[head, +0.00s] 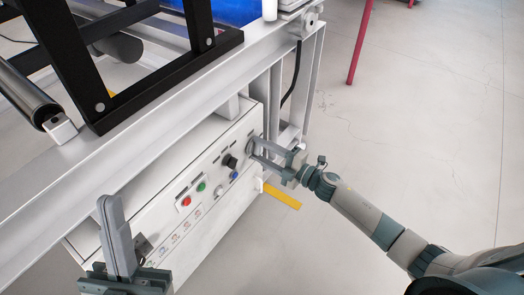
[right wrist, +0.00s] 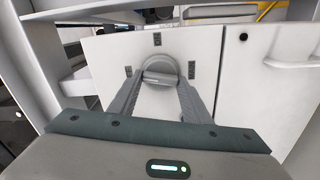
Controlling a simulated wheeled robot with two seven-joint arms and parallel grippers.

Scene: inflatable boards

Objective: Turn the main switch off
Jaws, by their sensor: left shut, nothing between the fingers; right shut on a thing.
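The main switch (right wrist: 160,78) is a grey rotary knob on a round plate, on the white control panel (head: 215,145). It shows in the right wrist view between my right gripper's fingers (right wrist: 160,92), which are closed on its two sides. In the head view my right gripper (head: 255,146) reaches the panel's right end, and its fingers cover most of the knob. Small dark labels sit above and on both sides of the switch. My left gripper (head: 110,205) is shut and empty at the lower left, in front of the panel.
The panel also carries a black knob (head: 230,161), a green button (head: 201,187), a red button (head: 186,201) and a blue button (head: 234,175). A grey machine beam (head: 150,135) runs above it. A yellow strip (head: 282,196) lies below right.

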